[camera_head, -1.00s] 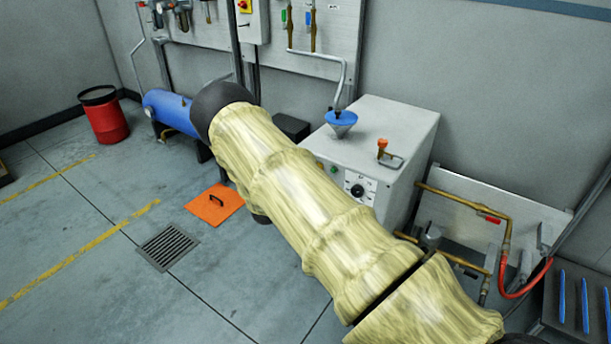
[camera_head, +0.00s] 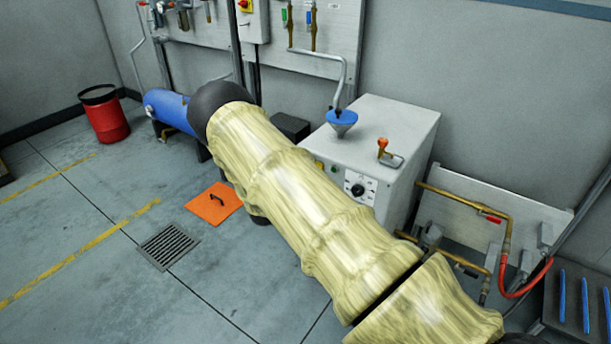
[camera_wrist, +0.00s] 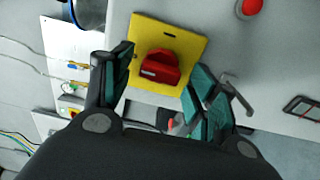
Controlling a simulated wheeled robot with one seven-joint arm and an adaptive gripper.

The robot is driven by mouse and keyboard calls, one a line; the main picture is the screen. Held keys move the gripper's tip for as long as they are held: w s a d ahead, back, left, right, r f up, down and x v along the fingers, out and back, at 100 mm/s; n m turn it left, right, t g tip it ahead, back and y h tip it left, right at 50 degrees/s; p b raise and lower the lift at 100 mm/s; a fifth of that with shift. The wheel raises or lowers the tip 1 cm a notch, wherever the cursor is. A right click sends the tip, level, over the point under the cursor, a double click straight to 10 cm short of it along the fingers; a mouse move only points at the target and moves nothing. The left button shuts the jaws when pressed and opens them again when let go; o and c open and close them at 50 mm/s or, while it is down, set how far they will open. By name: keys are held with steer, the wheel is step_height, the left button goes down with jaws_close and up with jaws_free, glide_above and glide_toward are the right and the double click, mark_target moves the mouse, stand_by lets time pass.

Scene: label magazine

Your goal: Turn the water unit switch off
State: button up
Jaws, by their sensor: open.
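In the wrist view a red rotary switch knob (camera_wrist: 160,68) sits on a square yellow plate (camera_wrist: 192,36), fixed to a pale grey panel. My gripper (camera_wrist: 163,62) is open, with one teal-padded finger on each side of the knob. The left finger overlaps the plate's left edge and the right finger its lower right edge. I cannot tell whether either finger touches the knob. In the head view a white unit (camera_head: 388,122) with a black dial (camera_head: 357,189) stands by the wall, partly hidden by my arm. My gripper is hidden there.
In the wrist view a red round button (camera_wrist: 250,7) sits at upper right and a grey bent handle (camera_wrist: 236,98) near the right finger. In the head view a blue funnel (camera_head: 341,120) and a small red-topped valve (camera_head: 383,146) are on the unit. Floor at left front is clear.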

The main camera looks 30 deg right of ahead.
steer(key=v, duration=1.1)
